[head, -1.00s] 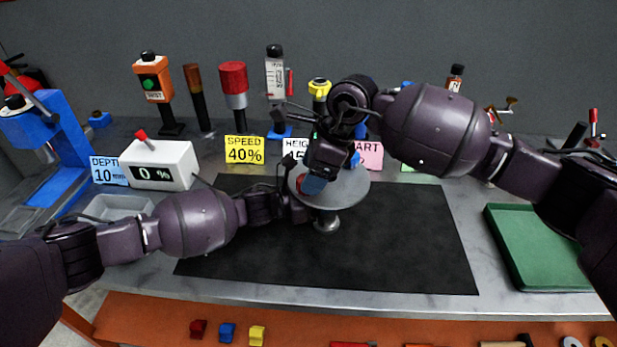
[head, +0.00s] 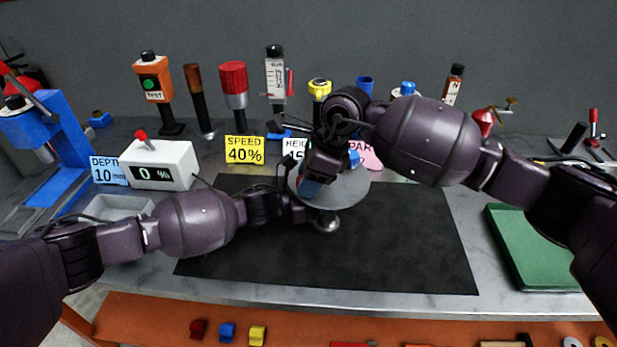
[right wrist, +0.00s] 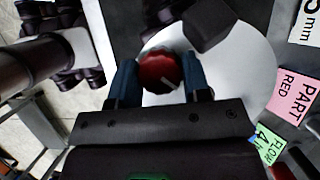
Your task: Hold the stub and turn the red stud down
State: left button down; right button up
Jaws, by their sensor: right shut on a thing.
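The red stud (right wrist: 160,70) shows round and red in the right wrist view, between the two blue fingers of my right gripper (right wrist: 160,84), which is shut on it. In the head view my right gripper (head: 311,188) is over the left part of the grey round plate (head: 350,190), and mostly hides the stud. The plate also shows in the right wrist view (right wrist: 245,75). My left gripper (head: 300,212) is at the plate's front left edge; its fingertips are unclear. I cannot make out the stub or whether that gripper holds it.
A dark block-like shape (right wrist: 208,25) overlaps the plate in the right wrist view. A black mat (head: 420,245) lies under the plate, clear to the right. Behind stand label cards, including a yellow speed card (head: 244,149). A green tray (head: 535,250) is at the right.

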jog(key=m+t, duration=0.1)
jog(key=m, duration=0.3)
jog(key=shift+t, duration=0.3)
jog(key=m, duration=0.2)
jog(key=m+t+h, duration=0.1)
jog(key=m, duration=0.2)
jog(key=shift+s+t, duration=0.1)
jog(key=shift+t, duration=0.2)
jog(key=m+h, duration=0.1)
jog(key=m, duration=0.1)
jog(key=m+t+h, duration=0.1)
jog(key=m, duration=0.2)
jog(key=shift+a, duration=0.1)
jog(key=shift+m+t+h, duration=0.3)
jog(key=shift+m+h, duration=0.5)
jog(key=shift+m, duration=1.4)
jog(key=shift+r, duration=0.1)
jog(key=o, duration=0.9)
jog(key=shift+o, duration=0.2)
